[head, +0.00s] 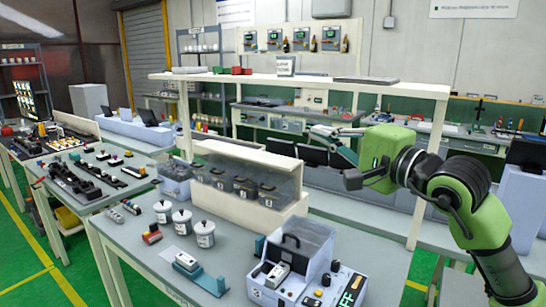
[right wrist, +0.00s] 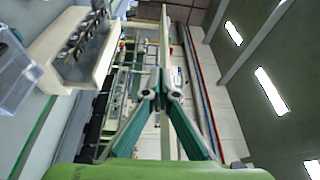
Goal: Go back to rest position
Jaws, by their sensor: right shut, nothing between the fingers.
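My right gripper (head: 318,138) is raised in the air at the right of the head view, pointing left, in front of the shelf. In the right wrist view its two fingertips (right wrist: 160,92) meet, shut with nothing between them. My left gripper is in neither view. A white bin rack with a clear cover (head: 245,185) stands on the near grey table (head: 215,237), left of and below the right gripper. It also shows at the upper left of the right wrist view (right wrist: 98,60).
Several lidded tubs (head: 204,234), a clear-lidded box (head: 300,245) and a control box (head: 335,285) stand on the near table. A long white shelf (head: 300,82) and its post (head: 424,190) lie behind the right arm. Another cluttered table (head: 110,200) stands left.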

